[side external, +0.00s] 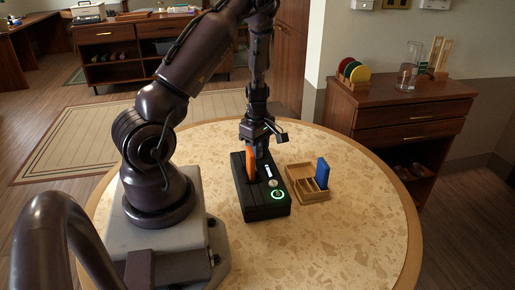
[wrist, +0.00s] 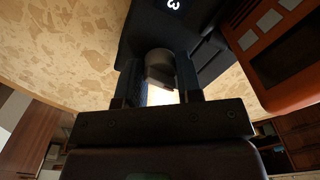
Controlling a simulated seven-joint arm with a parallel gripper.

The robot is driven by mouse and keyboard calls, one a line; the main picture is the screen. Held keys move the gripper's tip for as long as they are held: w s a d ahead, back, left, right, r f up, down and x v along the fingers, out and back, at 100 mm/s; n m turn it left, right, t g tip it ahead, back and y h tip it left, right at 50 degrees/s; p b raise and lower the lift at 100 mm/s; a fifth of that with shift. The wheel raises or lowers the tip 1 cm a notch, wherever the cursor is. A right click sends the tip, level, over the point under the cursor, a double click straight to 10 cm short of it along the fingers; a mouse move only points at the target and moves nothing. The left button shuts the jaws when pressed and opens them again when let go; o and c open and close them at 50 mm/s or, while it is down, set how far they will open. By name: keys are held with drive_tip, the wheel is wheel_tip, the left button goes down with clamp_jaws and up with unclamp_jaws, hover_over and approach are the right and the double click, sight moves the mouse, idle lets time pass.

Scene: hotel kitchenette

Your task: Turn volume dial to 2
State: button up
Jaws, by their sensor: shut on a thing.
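The black device (side external: 265,208) lies on the round table, and part of it shows at the top of the wrist view (wrist: 205,25). Its small lit display (wrist: 173,4) reads what looks like a 3. My gripper (side external: 259,150) points down over the far part of the device. In the wrist view, its two fingers (wrist: 159,78) are shut on a grey round dial (wrist: 158,66), one on each side. The dial is hidden by my gripper in the side view.
A green-lit ring (side external: 278,195) is at the near end. A wooden tray (side external: 307,196) with a blue piece (side external: 322,173) stands right.

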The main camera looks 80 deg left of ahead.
drive_tip(key=m, duration=0.6)
drive_tip(key=shift+a, duration=0.1)
drive_tip(key=m, duration=0.5)
drive_tip(key=shift+m, duration=0.4)
idle(0.3)
drive_tip(key=o, duration=0.9)
drive_tip(key=shift+o, duration=0.2)
wheel_tip(320, 180, up, 13)
